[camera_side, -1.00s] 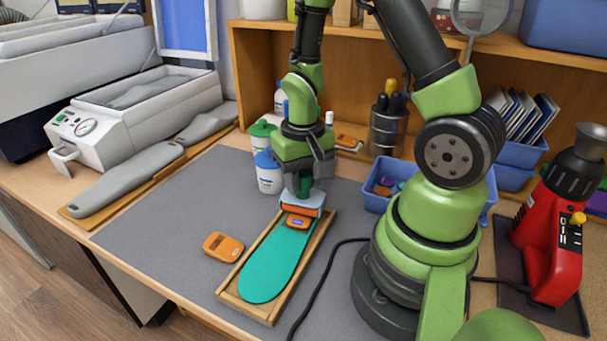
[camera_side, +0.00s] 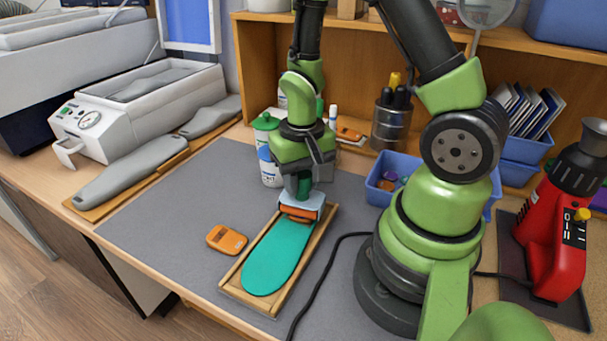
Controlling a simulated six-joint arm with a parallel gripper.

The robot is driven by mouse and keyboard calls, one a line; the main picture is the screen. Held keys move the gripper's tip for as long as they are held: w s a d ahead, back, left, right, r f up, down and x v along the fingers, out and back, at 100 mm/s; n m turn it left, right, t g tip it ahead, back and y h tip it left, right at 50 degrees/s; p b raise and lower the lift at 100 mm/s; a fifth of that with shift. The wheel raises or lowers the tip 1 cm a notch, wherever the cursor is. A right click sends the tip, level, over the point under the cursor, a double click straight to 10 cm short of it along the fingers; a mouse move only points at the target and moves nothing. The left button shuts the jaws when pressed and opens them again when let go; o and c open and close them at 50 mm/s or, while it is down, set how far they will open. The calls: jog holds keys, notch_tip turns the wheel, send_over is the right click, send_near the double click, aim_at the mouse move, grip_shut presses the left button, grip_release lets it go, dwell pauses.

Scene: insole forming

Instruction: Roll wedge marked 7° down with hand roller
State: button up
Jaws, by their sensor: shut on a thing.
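My gripper (camera_side: 303,178) is shut on the upright dark green handle of the hand roller (camera_side: 301,206), which has a pale blue frame and an orange roller. The roller is low over the far end of a teal insole (camera_side: 272,262), which lies in a shallow wooden tray (camera_side: 274,308). No wedge shows on the insole; the roller covers the spot at its far end. I cannot tell how firmly the roller presses.
A white bottle with a green cap (camera_side: 268,150) stands close behind my gripper. A blue bin (camera_side: 380,186) of small parts is right of it. A black cable (camera_side: 325,270) runs right of the tray. The grey mat (camera_side: 175,220) is clear at left.

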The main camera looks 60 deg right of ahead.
jog(key=shift+a, duration=0.15)
jog(key=shift+s+a+f, duration=0.1)
jog(key=shift+a, duration=0.25)
jog(key=shift+d, duration=0.15)
jog(key=shift+d+f, duration=0.1)
jog(key=shift+d, duration=0.5)
